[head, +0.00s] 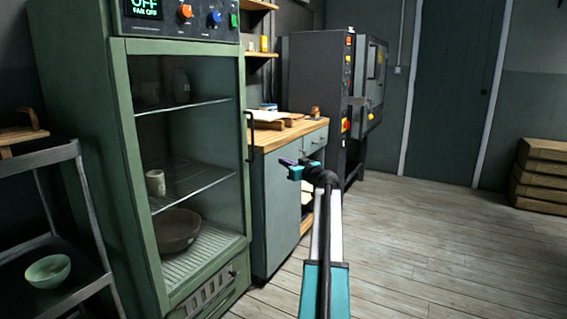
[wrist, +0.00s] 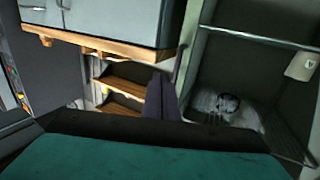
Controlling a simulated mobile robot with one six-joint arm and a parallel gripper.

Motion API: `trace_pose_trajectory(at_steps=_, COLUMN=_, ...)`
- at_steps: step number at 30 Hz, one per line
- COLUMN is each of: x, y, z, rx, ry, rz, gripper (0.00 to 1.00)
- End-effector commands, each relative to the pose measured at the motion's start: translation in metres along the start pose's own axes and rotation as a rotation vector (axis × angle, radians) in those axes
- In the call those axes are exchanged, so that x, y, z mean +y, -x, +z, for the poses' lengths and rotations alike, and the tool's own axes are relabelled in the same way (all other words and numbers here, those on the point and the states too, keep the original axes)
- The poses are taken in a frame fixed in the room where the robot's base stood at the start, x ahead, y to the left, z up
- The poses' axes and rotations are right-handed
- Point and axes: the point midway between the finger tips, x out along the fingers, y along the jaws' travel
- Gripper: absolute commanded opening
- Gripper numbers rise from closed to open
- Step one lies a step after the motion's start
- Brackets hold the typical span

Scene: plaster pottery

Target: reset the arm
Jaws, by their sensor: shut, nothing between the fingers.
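My arm reaches out from the bottom of the head view, over the wooden floor. My gripper (head: 285,161) is at its end, with purple fingers pointing left toward the green cabinet (head: 135,200) and the workbench. The fingers are shut and empty. In the wrist view, the dark purple fingers of my gripper (wrist: 163,94) are together, and nothing shows between them. The wrist view looks turned over, with the workbench (wrist: 105,25) at its top.
The green cabinet has a glass front and holds a white cup (head: 155,183) and a brown bowl (head: 172,230). A pale green bowl (head: 48,271) sits on a metal rack at left. A dark machine (head: 318,75) stands behind the workbench.

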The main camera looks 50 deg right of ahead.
Motion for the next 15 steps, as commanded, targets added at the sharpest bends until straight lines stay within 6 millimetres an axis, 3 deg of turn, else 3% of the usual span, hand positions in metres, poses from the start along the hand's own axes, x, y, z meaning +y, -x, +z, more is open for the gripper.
trace_pose_trajectory(at_steps=11, x=-0.001, y=-0.001, z=0.001, rx=-0.001, ry=0.0, rz=-0.001, gripper=0.0)
trace_pose_trajectory(at_steps=15, x=-0.011, y=-0.005, z=0.009, rx=-0.018, ry=-0.009, rz=-0.014, gripper=0.0)
